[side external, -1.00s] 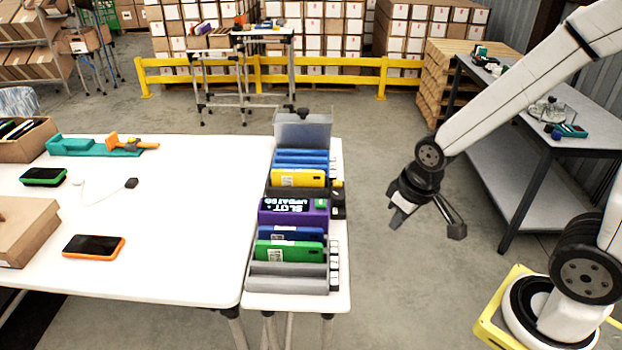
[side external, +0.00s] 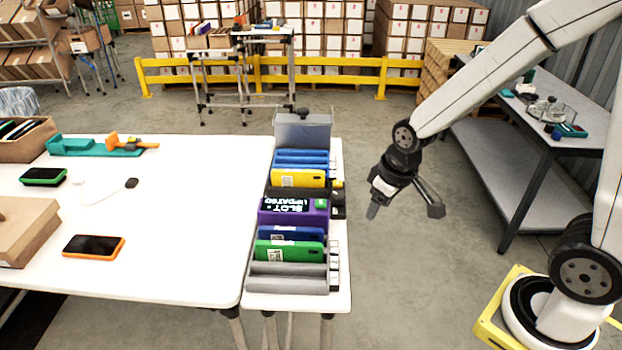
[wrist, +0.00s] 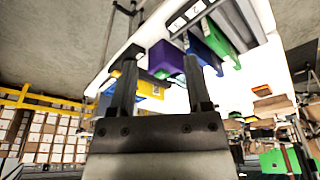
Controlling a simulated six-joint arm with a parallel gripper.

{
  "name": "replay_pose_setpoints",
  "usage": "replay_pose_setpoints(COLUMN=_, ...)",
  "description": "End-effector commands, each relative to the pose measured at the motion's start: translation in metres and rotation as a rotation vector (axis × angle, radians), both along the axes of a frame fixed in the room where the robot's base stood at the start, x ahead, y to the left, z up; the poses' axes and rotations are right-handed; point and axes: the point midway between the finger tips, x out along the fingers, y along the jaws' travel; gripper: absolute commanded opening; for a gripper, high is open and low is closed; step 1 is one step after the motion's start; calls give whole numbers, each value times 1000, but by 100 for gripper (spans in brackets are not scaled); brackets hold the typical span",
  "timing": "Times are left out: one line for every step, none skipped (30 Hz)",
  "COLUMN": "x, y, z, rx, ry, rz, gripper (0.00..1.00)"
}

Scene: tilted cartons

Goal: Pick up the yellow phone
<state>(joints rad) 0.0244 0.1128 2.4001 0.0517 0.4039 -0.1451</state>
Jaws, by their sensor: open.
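The yellow phone (side external: 299,178) stands in a slot of the rack on the narrow white table, behind the purple holder and in front of the blue slots. A white label shows on its left part. In the wrist view the yellow phone (wrist: 149,89) shows between my fingers, further off. My gripper (side external: 371,207) is to the right of the rack, in the air beyond the table's edge. It also shows in the wrist view (wrist: 160,65), with two dark fingers apart and nothing between them.
A purple holder (side external: 318,217) with a "SLOT UPDATED" display, a blue phone (side external: 290,234) and a green phone (side external: 288,250) share the rack. A grey bin (side external: 302,133) stands behind. An orange phone (side external: 93,247) lies on the left table. Air between rack and gripper is clear.

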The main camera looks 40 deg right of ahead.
Motion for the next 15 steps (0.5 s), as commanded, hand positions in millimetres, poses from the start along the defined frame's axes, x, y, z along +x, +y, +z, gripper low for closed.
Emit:
replay_pose_setpoints(x=13, y=-2, z=0, rx=0, ry=3, rz=16, gripper=63)
replay_pose_setpoints(x=21, y=-3, z=0, rx=0, ry=3, rz=30, gripper=63)
replay_pose_setpoints(x=32, y=-5, z=0, rx=1, ry=3, rz=48, gripper=63)
replay_pose_setpoints(x=40, y=-6, z=0, rx=2, ry=4, rz=63, gripper=63)
replay_pose_setpoints(x=49, y=-7, z=0, rx=3, ry=5, rz=78, gripper=63)
replay_pose_setpoints(x=60, y=-9, z=0, rx=4, ry=4, rz=97, gripper=63)
replay_pose_setpoints(x=68, y=-10, z=0, rx=6, ry=4, rz=112, gripper=63)
replay_pose_setpoints(x=76, y=-12, z=-1, rx=6, ry=4, rz=128, gripper=63)
replay_pose_setpoints(x=87, y=-14, z=-1, rx=9, ry=2, rz=148, gripper=63)
replay_pose_setpoints(x=95, y=-15, z=-2, rx=10, ry=2, rz=164, gripper=63)
replay_pose_setpoints(x=103, y=-17, z=-2, rx=12, ry=0, rz=180, gripper=63)
replay_pose_setpoints(x=113, y=-19, z=-3, rx=15, ry=-2, rz=200, gripper=63)
replay_pose_setpoints(x=120, y=-20, z=-5, rx=16, ry=-2, rz=216, gripper=63)
replay_pose_setpoints(x=128, y=-22, z=-5, rx=18, ry=-5, rz=233, gripper=63)
replay_pose_setpoints(x=138, y=-25, z=-7, rx=21, ry=-8, rz=253, gripper=63)
